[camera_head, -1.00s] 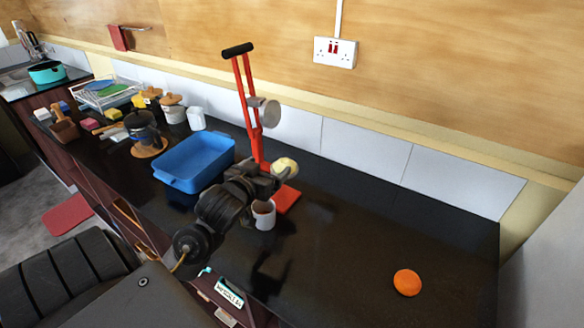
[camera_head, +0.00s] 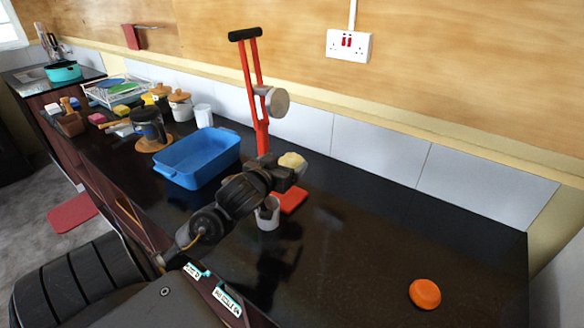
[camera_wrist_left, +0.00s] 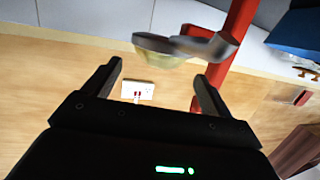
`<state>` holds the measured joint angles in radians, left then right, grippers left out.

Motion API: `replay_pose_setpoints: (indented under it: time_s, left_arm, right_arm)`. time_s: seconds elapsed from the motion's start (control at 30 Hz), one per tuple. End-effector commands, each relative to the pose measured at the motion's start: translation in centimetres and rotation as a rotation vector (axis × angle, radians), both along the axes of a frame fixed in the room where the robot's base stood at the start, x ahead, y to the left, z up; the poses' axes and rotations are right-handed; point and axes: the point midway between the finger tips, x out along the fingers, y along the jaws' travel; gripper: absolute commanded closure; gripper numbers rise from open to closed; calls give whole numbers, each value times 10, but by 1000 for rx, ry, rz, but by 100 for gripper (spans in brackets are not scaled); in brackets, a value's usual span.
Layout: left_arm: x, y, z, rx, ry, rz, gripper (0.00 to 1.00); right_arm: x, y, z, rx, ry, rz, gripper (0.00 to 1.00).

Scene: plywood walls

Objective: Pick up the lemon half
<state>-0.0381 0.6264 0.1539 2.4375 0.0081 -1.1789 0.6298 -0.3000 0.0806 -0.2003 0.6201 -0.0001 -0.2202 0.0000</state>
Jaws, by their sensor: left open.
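A pale yellow rounded thing, which looks like the lemon half (camera_head: 292,160), is at the red press (camera_head: 262,139), just beyond my left gripper. My left gripper (camera_head: 287,174) is open, in front of the press and above a white mug (camera_head: 268,215). It partly hides the press and the lower edge of the lemon half. In the left wrist view, a blurred round holder (camera_wrist_left: 160,43) on the red post shows past the open fingers (camera_wrist_left: 155,82), with a pale yellowish part on it. The space between the fingers looks empty. My right gripper is not in view.
A blue tray (camera_head: 163,171) stands left of the press. Jars, a glass pot (camera_head: 147,122) and a dish rack (camera_head: 118,90) are farther left. An orange round thing (camera_head: 425,293) lies at the right. The counter between it and the mug is clear.

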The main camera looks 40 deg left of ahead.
Motion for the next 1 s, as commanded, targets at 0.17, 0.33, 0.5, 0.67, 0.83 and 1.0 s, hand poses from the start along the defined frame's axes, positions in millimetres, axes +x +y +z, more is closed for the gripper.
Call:
replay_pose_setpoints:
  time_s: [0.17,0.33,0.5,0.67,0.83,1.0]
  left_arm:
    - [17,4,-2,-4,1,-2,15]
    - [20,4,-3,-3,1,-4,15]
    - [38,11,-8,-5,1,-2,15]
    - [59,17,-14,-3,1,-4,15]
    - [67,20,-16,-2,1,-4,15]
    - [67,20,-16,-2,1,-4,15]
  right_arm:
    - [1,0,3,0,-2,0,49]
    - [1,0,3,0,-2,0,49]
    - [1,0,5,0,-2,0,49]
    - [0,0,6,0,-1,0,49]
    - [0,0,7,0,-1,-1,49]
    - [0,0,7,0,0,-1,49]
